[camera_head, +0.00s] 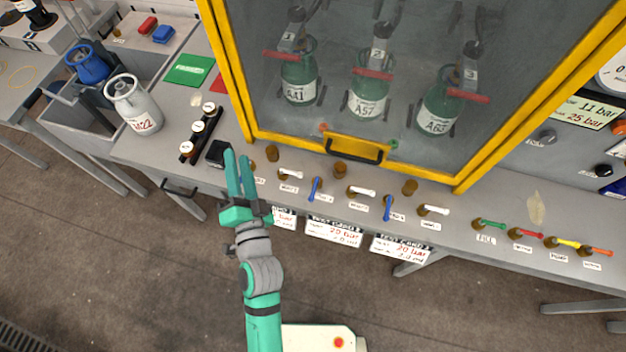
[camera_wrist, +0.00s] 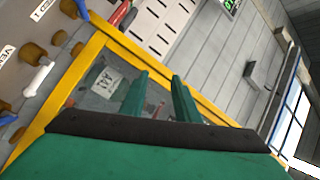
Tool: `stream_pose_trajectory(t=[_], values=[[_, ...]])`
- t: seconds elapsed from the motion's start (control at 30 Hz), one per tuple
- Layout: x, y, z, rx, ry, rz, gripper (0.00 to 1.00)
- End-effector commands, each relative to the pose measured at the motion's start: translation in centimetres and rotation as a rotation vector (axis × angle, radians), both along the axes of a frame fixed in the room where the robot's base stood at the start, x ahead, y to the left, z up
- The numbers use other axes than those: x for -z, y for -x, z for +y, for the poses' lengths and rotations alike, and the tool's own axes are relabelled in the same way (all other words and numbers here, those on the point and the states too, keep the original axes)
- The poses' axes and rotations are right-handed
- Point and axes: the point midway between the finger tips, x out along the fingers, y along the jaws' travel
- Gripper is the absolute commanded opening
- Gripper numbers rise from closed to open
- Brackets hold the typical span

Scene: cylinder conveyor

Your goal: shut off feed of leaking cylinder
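Three green cylinders stand behind the glass of a yellow-framed cabinet (camera_head: 355,148): A41 (camera_head: 298,84) at left, A57 (camera_head: 367,99) in the middle and A63 (camera_head: 437,116) at right. I cannot tell which one leaks. On the bench below are white-handled valves (camera_head: 291,175), (camera_head: 362,192), (camera_head: 434,210) and blue-handled valves (camera_head: 316,188), (camera_head: 388,207). My gripper (camera_head: 238,158) is open and empty, left of these valves, over the bench's front edge. It may hide another valve. In the wrist view my gripper (camera_wrist: 160,90) has its fingers apart, with the cabinet beyond.
Green (camera_head: 490,224), red (camera_head: 525,233), yellow (camera_head: 568,243) and orange (camera_head: 600,252) handles line the right bench. The floor in front is mostly clear.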

Motion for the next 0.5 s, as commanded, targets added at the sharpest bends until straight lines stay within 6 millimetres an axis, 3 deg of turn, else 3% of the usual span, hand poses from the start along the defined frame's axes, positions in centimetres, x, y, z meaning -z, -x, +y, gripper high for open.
stream_pose_trajectory(t=[0.03, 0.2, 0.5], values=[[-1.5, -1.3, 1.1, -0.035, -0.035, -0.019, 0.29], [-5.9, -4.0, 5.2, -0.181, -0.144, -0.048, 0.29], [-12.8, -6.1, 12.0, -0.467, -0.227, -0.053, 0.29]])
